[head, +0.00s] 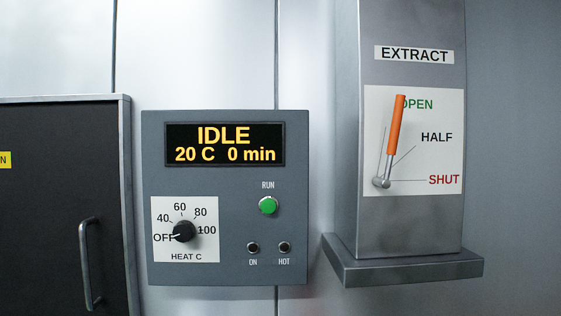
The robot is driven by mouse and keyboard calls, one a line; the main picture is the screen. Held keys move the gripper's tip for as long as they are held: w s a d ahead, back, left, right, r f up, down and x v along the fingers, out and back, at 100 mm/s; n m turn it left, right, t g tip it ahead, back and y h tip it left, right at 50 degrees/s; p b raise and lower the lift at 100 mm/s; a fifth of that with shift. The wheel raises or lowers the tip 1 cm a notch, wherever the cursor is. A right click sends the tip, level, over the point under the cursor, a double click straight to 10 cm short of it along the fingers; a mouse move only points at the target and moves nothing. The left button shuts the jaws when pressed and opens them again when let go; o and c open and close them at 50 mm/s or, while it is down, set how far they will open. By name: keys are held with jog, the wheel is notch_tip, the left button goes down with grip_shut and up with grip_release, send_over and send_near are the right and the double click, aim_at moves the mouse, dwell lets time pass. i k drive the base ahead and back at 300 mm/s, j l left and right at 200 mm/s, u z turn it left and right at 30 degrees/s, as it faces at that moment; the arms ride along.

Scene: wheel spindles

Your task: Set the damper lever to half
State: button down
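The damper lever (396,126) has an orange handle on a grey metal pivot at its lower left end. It stands near upright, tilted slightly right, with its tip beside the green OPEN label (418,104). The white scale plate (445,112) behind it also carries a HALF label (436,137) at middle right and a red SHUT label (443,180) at lower right. Thin lines run from the pivot toward the labels. My gripper is not in view.
The plate is on a grey duct (412,230) marked EXTRACT, with a protruding ledge (403,271) below. Left of it is a control panel (235,270) with an IDLE display, heat knob (184,231) and green RUN button (268,205). A dark door with a handle (87,265) is far left.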

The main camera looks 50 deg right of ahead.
aim_at(385, 182)
jog(key=z, duration=1.85)
